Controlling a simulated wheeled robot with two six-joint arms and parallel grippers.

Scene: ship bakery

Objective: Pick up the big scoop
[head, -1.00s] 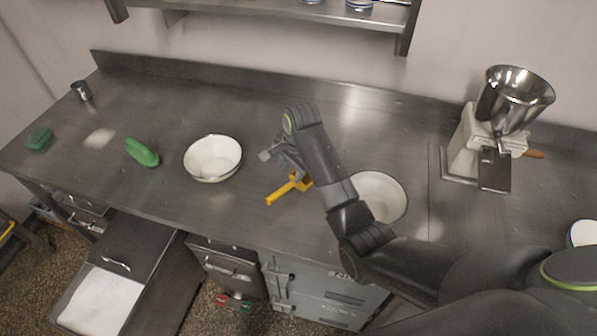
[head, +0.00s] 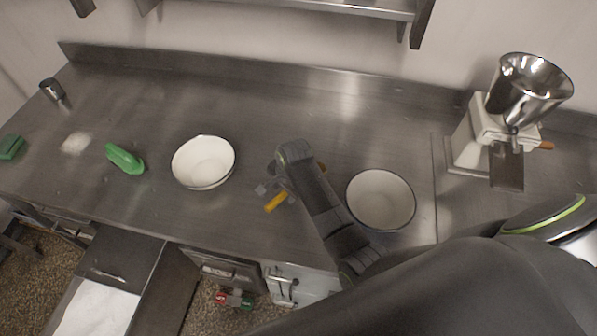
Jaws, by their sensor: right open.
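A yellow tool (head: 276,202), seemingly a scoop, lies on the steel counter between two white bowls. Only its yellow end and a small bit beyond my arm show; the rest is hidden under my right gripper and wrist. My right gripper (head: 264,190) is open, over or right beside the yellow tool, and I cannot tell whether it touches it. A green tool (head: 125,159), scoop-like or a brush, lies on the counter left of the left bowl. I cannot tell from its shape which it is. My left gripper is not in view.
A white bowl (head: 204,162) stands left of my right gripper and another bowl (head: 380,200) right of my forearm. A grinder with a steel funnel (head: 530,90) stands at right. A steel cup (head: 52,90) and green block (head: 11,147) are far left. An open drawer (head: 118,252) juts out below.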

